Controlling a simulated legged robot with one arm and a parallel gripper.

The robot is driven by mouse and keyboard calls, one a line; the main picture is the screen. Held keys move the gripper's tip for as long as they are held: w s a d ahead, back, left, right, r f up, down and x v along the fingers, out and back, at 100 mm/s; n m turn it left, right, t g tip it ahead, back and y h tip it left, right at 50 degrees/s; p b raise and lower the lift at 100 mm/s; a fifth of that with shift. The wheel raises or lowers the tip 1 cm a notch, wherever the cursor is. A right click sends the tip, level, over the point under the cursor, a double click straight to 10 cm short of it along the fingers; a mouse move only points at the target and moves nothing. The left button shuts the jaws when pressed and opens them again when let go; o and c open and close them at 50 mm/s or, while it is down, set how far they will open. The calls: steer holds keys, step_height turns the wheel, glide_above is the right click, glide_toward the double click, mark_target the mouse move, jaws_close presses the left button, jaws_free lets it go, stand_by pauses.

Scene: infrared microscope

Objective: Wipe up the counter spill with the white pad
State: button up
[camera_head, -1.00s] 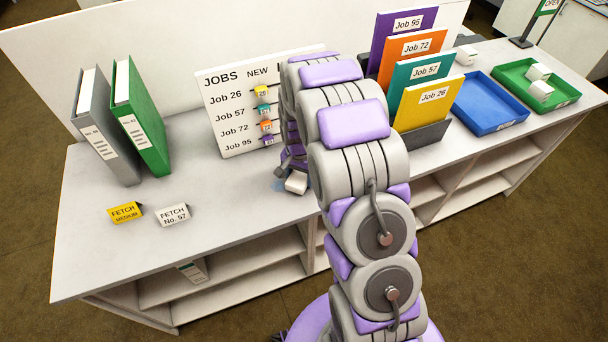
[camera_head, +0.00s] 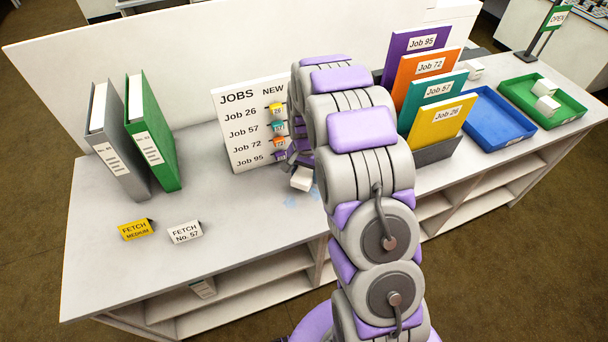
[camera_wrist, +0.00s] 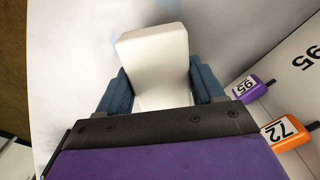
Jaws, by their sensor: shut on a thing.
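The white pad (camera_wrist: 155,62) is between the two blue fingers of my gripper (camera_wrist: 160,90) in the wrist view. My gripper is shut on it. In the head view the white pad (camera_head: 302,179) shows at the end of my arm, just in front of the jobs board, at or close above the counter. My arm hides part of the counter to the right, so the spill's full extent cannot be told.
The jobs board (camera_head: 250,125) with coloured tags stands right behind my gripper. Binders (camera_head: 150,140) and two fetch signs (camera_head: 185,232) stand to the left. Job folders (camera_head: 440,118), a blue tray (camera_head: 490,120) and a green tray (camera_head: 565,108) are to the right.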

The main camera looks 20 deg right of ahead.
mark_target(307, 171)
steer(key=r, duration=0.1)
steer(key=d+r, duration=0.1)
steer(key=r+p, duration=0.1)
steer(key=shift+d+r, duration=0.15)
steer(key=shift+d, duration=0.2)
steer(key=shift+r, duration=0.2)
steer(key=shift+a+r, duration=0.1)
steer(key=shift+a, duration=0.55)
